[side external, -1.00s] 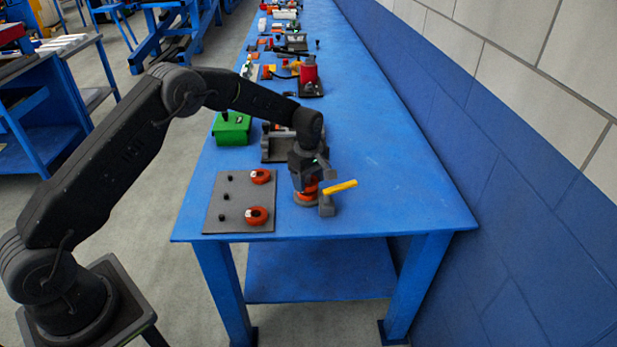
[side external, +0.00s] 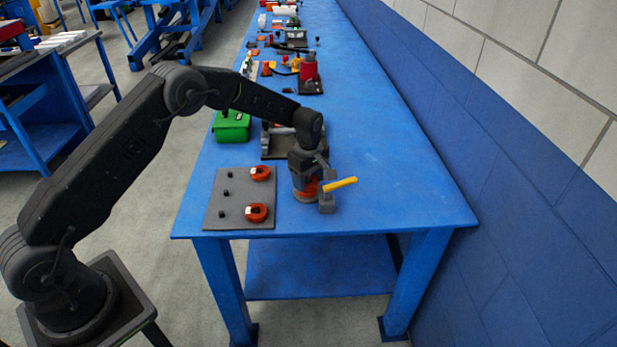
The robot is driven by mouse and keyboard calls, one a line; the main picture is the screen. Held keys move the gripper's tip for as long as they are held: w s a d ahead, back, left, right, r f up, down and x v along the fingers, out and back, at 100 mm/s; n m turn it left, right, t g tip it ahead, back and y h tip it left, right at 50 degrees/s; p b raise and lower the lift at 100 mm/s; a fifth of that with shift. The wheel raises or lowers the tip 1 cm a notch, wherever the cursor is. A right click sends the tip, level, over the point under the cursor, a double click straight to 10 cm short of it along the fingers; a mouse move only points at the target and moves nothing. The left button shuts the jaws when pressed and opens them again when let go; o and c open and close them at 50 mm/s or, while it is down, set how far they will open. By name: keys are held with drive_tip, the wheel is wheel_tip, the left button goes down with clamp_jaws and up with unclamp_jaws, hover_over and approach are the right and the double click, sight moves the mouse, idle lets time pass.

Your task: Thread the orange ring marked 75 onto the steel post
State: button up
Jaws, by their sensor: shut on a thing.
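My gripper (side external: 307,186) points down at the right of the grey panel, just above the blue table. It is shut on an orange ring (side external: 312,188), which shows only in part between and behind the jaws. A low grey round base (side external: 304,199) shows under the ring; I cannot tell whether a steel post stands inside, because the gripper hides it. Two more orange-red rings lie on the panel, one at its upper right (side external: 260,173) and one at its lower right (side external: 256,212). Each has a pale label, too small to read, so I cannot tell which is marked 75.
The grey panel (side external: 238,190) has several small dark pegs on its left. A green box (side external: 232,128) and a dark fixture (side external: 275,149) are behind. The table's right side is clear.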

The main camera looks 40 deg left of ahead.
drive_tip(key=o, duration=1.2)
drive_tip(key=shift+r, duration=5.2)
